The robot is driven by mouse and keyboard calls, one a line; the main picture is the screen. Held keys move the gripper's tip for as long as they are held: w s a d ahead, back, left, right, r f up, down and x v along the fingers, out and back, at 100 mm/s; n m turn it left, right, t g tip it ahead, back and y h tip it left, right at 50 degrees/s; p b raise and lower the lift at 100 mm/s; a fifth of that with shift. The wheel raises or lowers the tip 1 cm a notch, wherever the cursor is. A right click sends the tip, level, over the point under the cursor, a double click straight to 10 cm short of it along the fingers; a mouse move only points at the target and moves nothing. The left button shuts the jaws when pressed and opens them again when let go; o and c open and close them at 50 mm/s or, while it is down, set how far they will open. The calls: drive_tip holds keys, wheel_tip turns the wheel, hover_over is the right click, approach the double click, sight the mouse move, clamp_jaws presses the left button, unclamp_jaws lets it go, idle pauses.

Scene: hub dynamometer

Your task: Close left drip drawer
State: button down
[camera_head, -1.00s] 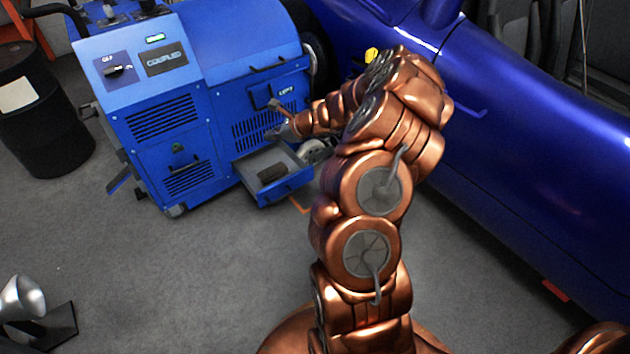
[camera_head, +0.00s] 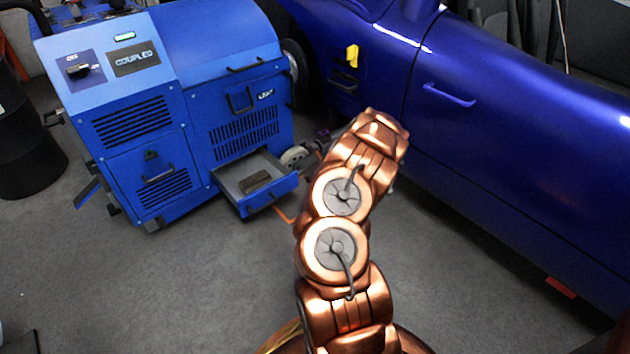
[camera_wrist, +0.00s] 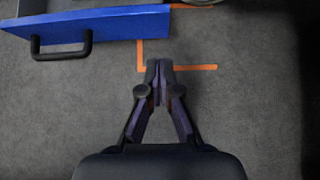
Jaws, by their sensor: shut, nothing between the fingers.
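The left drip drawer (camera_head: 273,192) sticks out of the lower right side of the blue dynamometer cabinet (camera_head: 180,110) in the head view. It is open, with a grey inside and a dark block (camera_head: 255,182) lying in it. In the wrist view, the drawer's blue front (camera_wrist: 110,24) and black handle (camera_wrist: 62,50) show at the upper left. My gripper (camera_wrist: 158,66) is shut and empty in the wrist view, above the floor, to the right of the handle and below the drawer front, apart from both. In the head view my gripper is hidden behind my arm.
A blue car (camera_head: 480,120) stands along the right. Orange floor marks (camera_wrist: 190,67) lie near the drawer. A roller (camera_head: 295,156) sits beside the cabinet. A dark drum (camera_head: 25,150) stands at the left. The grey floor in front of the cabinet is clear.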

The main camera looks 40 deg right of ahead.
sight(295, 175)
drive_tip(key=shift+w+d+f+b, duration=0.1)
drive_tip(key=shift+w+f+b, duration=0.4)
drive_tip(key=shift+w, duration=0.65)
drive_tip(key=shift+w+d+f+b, duration=0.15)
drive_tip(key=shift+w+f+b, duration=0.35)
drive_tip(key=shift+w, duration=0.65)
drive_tip(key=shift+w+d+f+b, duration=0.1)
drive_tip(key=shift+w+f+b, duration=0.4)
drive_tip(key=shift+w, duration=0.65)
drive_tip(key=shift+p, duration=0.3)
